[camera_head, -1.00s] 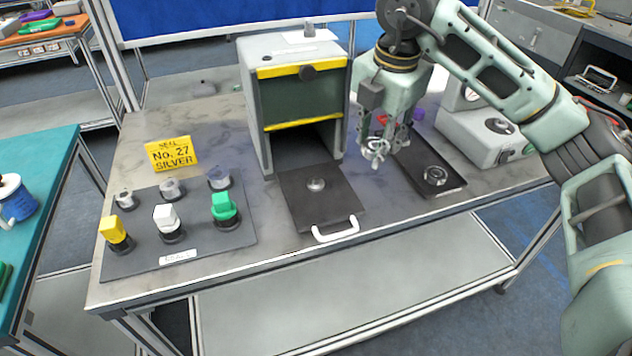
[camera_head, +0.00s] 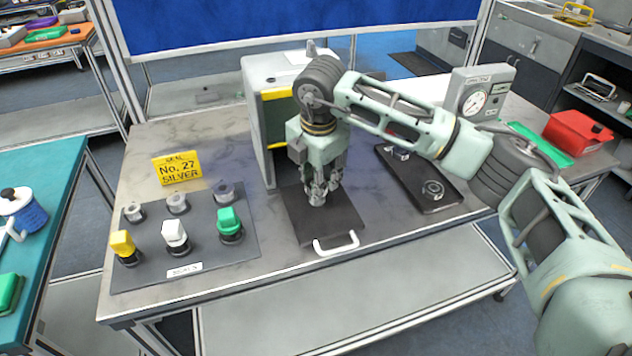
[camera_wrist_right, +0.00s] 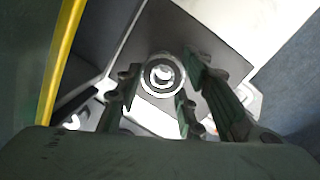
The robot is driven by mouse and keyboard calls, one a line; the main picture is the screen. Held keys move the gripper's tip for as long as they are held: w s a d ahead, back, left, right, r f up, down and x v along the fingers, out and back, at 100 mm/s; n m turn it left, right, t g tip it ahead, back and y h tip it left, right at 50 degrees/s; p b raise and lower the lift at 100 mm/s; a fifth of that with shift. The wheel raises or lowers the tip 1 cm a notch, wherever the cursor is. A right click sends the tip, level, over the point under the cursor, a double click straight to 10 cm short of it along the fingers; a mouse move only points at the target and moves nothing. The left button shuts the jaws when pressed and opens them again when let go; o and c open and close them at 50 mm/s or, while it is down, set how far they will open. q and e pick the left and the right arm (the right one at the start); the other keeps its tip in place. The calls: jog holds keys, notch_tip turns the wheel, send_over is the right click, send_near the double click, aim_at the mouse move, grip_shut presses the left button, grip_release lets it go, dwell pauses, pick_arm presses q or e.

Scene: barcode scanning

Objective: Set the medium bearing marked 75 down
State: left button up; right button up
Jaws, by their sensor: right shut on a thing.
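My right gripper (camera_head: 317,197) points down over the dark plate with a white handle (camera_head: 353,211), in front of the grey box. It is shut on a silver ring-shaped bearing (camera_wrist_right: 148,80), which shows between the fingertips in the right wrist view, over the dark plate (camera_wrist_right: 205,45). The mark 75 cannot be read. The round silver piece at the plate's middle is now hidden behind or under the gripper, and I cannot tell whether the bearing touches it. My left gripper is not in view.
The grey box (camera_head: 262,72) with yellow edges stands close behind the gripper. A black tray (camera_head: 395,165) with another silver ring (camera_head: 433,188) lies to the right. A dark mat (camera_head: 140,272) with stamp-like coloured pieces and a yellow sign (camera_head: 176,168) are at left.

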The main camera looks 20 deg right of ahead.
jog(key=shift+f, duration=1)
jog(key=shift+f, duration=0.2)
jog(key=o, duration=1.3)
jog(key=shift+r, duration=0.1)
